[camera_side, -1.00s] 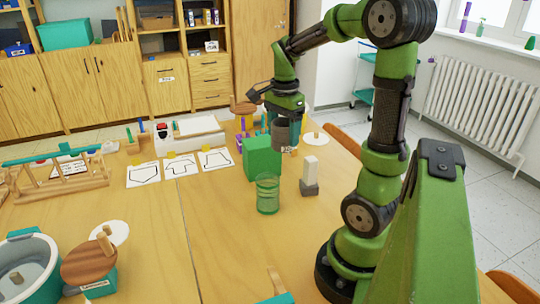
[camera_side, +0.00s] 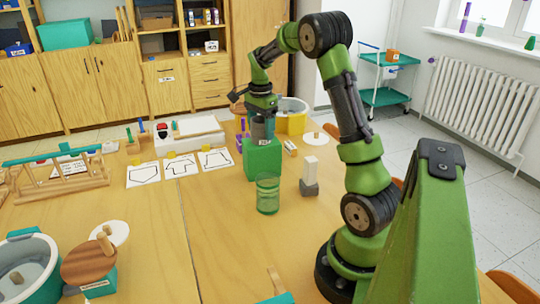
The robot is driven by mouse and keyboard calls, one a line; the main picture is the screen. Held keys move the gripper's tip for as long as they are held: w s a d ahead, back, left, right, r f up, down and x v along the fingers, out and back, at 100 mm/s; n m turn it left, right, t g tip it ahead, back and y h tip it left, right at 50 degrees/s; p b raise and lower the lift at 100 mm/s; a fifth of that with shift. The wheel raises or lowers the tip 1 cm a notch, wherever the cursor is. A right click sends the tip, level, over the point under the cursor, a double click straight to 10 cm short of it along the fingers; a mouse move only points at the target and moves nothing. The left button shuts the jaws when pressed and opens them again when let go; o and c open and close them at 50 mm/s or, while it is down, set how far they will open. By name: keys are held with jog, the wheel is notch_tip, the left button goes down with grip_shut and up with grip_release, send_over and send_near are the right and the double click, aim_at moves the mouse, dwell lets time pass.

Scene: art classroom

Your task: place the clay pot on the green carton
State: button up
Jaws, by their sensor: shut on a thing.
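The green carton (camera_side: 262,163) stands upright on the table near the middle. The gripper partly covers the pot. The pot's bottom is at the carton's top face; I cannot tell whether it touches or hovers just above.
A clear green cup (camera_side: 268,194) stands in front of the carton. A yellow tub (camera_side: 292,118) and a round white disc with a peg (camera_side: 315,138) are behind. Drawing sheets (camera_side: 180,166) lie left.

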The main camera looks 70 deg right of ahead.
jog(key=o, duration=1.2)
jog(key=shift+f, duration=0.15)
jog(key=shift+c, duration=0.2)
notch_tip(320, 180, up, 12)
jog(key=a+r+n+t, duration=0.25)
jog(key=a+n, duration=0.25)
jog(key=a, duration=0.4)
jog(key=s+a+f+n+t, duration=0.1)
jog(key=s+a+n, duration=0.3)
jog(key=a, duration=0.3)
jog(key=s+a+f+n+t+y, duration=0.1)
jog(key=s+a+n+t, duration=0.1)
jog(key=a+n, duration=0.3)
jog(key=s+a+f+n+t+y, duration=0.1)
jog(key=s+a+n, duration=0.3)
jog(key=a, duration=0.6)
jog(key=shift+s+f+t, duration=0.35)
jog(key=shift+s+f, duration=0.15)
jog(key=shift+s, duration=0.35)
